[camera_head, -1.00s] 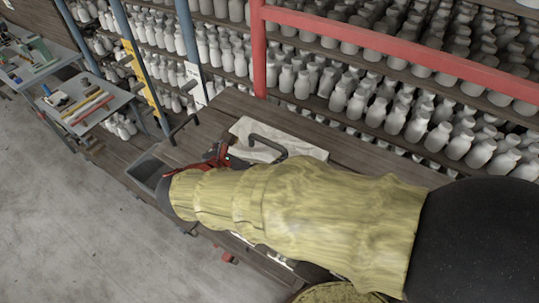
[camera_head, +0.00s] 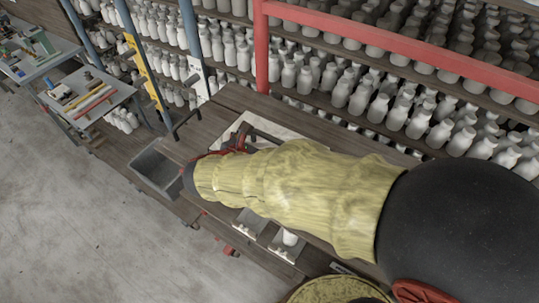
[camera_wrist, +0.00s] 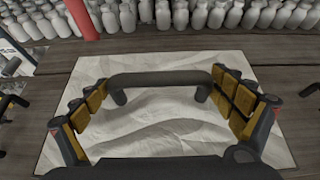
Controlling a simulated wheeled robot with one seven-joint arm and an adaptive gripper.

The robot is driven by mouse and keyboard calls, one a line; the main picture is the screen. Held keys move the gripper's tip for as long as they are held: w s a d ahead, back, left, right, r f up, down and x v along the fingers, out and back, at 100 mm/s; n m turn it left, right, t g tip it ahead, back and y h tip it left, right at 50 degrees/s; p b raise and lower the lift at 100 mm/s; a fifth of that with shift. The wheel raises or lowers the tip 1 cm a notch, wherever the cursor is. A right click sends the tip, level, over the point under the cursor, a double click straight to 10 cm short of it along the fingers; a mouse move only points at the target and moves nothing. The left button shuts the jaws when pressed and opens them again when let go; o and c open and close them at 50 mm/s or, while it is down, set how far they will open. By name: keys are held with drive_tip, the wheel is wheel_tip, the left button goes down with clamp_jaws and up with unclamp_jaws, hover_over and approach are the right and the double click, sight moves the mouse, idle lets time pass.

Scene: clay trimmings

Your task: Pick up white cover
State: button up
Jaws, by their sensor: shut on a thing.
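The white cover (camera_wrist: 160,128) is a flat, creased white slab with a black bar handle (camera_wrist: 160,80) on top. It lies on the dark plank table; in the head view its far part (camera_head: 262,120) shows behind my yellow-sleeved arm. My gripper (camera_wrist: 162,88) is over the cover, with yellow-padded fingers at the two ends of the handle, shut on it lengthwise. In the head view my sleeve hides most of the gripper and the cover's near side.
Shelves of white bottles (camera_head: 420,118) stand behind the table, with a red rail (camera_head: 400,50) in front. A grey bin (camera_head: 158,170) is at the table's left end. Small side tables with tools (camera_head: 92,98) stand at the left. The floor at lower left is clear.

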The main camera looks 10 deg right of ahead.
drive_tip(key=c, duration=0.9)
drive_tip(key=shift+r, duration=0.15)
